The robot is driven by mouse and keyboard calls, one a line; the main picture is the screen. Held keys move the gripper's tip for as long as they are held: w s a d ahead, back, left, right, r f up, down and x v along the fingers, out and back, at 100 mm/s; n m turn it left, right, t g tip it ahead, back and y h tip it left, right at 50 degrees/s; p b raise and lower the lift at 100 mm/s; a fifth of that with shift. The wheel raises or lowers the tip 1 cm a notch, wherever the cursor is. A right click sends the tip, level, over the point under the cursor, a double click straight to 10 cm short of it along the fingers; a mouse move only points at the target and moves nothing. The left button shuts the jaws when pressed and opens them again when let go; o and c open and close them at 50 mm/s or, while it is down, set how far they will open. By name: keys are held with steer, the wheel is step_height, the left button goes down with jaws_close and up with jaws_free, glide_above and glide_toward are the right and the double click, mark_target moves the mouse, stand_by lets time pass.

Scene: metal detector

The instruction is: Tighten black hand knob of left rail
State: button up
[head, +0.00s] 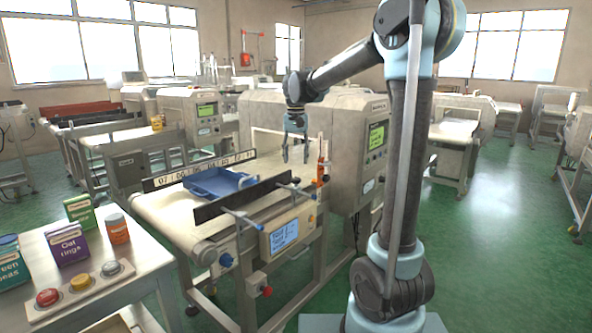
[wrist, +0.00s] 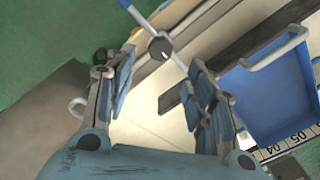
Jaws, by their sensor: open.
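My gripper (head: 295,158) is open and empty, pointing down above the far part of the conveyor, in front of the detector housing. In the wrist view its two blue-grey fingers (wrist: 160,95) stand wide apart. A round black knob (wrist: 160,48) on a pale rod with a blue end shows beyond the fingers, apart from them. In the head view, black clamp knobs sit on the near side rail, one at the front (head: 228,211) and one farther back (head: 295,181), below the gripper. The near black rail (head: 240,198) runs along the belt. I cannot tell which knob is loose.
A blue tray (head: 207,190) lies on the belt between the near rail and the far rail with a number scale (head: 165,180). An orange post (head: 322,165) stands close right of the gripper. A control box with a screen (head: 285,234) hangs on the near side.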

steer(key=shift+r, duration=2)
steer(key=shift+d, duration=0.1)
steer(key=s+d+f, duration=0.3)
steer(key=s+d, duration=0.6)
steer(key=s+d+f+t, duration=0.1)
steer(key=s+d+f, duration=0.5)
steer(key=s+f, duration=0.3)
steer(key=s+d+f+t, duration=0.1)
steer(key=s+d+f, duration=0.5)
steer(key=s+f, duration=0.4)
steer(key=s, duration=0.4)
steer(key=shift+s+d+f+n, duration=0.2)
steer(key=shift+s+f+n, duration=0.1)
steer(key=shift+n, duration=0.1)
steer(key=shift+w, duration=0.1)
steer(key=shift+w+f, duration=0.2)
steer(key=shift+w, duration=0.25)
